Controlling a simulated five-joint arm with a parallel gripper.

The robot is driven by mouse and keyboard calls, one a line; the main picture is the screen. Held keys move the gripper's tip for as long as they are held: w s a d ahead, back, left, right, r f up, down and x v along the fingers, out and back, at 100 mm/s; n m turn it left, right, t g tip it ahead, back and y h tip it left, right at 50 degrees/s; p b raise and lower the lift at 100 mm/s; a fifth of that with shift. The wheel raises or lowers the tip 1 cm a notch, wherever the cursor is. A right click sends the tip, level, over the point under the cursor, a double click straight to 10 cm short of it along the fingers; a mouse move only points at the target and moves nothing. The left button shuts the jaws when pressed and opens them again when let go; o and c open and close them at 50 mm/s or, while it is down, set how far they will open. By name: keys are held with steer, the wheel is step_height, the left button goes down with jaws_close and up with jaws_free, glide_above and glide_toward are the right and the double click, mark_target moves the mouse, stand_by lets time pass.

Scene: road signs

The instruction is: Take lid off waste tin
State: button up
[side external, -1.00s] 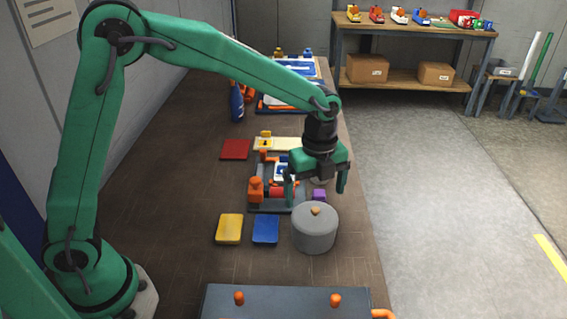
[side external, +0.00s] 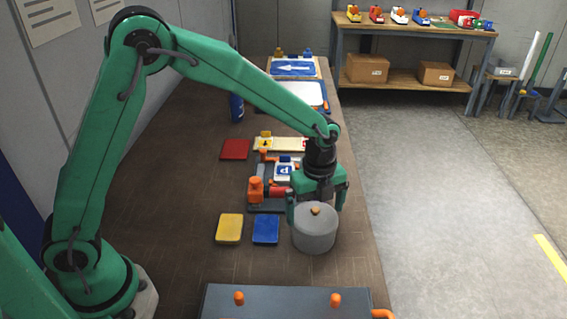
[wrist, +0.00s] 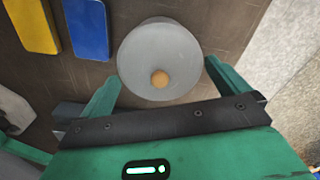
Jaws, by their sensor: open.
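The waste tin (side external: 314,238) is a grey round tin standing on the brown bench near its right edge. Its grey lid (side external: 328,217) is on top, with a small orange-tan knob (side external: 315,211) in the middle. The lid also shows from above in the wrist view (wrist: 145,55), with the knob (wrist: 160,79) near its lower part. My gripper (side external: 316,208) is open and empty, with its fingers pointing down at the tin's far side. In the wrist view the fingertips (wrist: 160,72) are apart on either side of the knob, not touching it. The exact height gap is unclear.
A yellow pad (side external: 229,228) and a blue pad (side external: 265,229) lie left of the tin. A fixture with orange parts (side external: 256,190) stands behind it. A grey box with orange knobs (side external: 285,300) is at the near end. The bench's right edge is close to the tin.

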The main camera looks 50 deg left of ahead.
mark_target(316, 209)
stand_by(0.3)
steer(key=c, duration=1.1)
steer(key=shift+c, duration=0.2)
steer(key=shift+f, duration=0.1)
steer(key=shift+r, duration=0.2)
steer(key=shift+c, duration=0.6)
steer(key=shift+r, duration=0.25)
steer(key=c, duration=0.7)
step_height(316, 209, up, 4)
steer(key=shift+f, duration=0.25)
jaws_close()
steer(key=s+d+r, duration=0.7)
steer(key=s, duration=0.1)
steer(key=shift+s+d, duration=0.3)
steer(key=shift+s, duration=0.1)
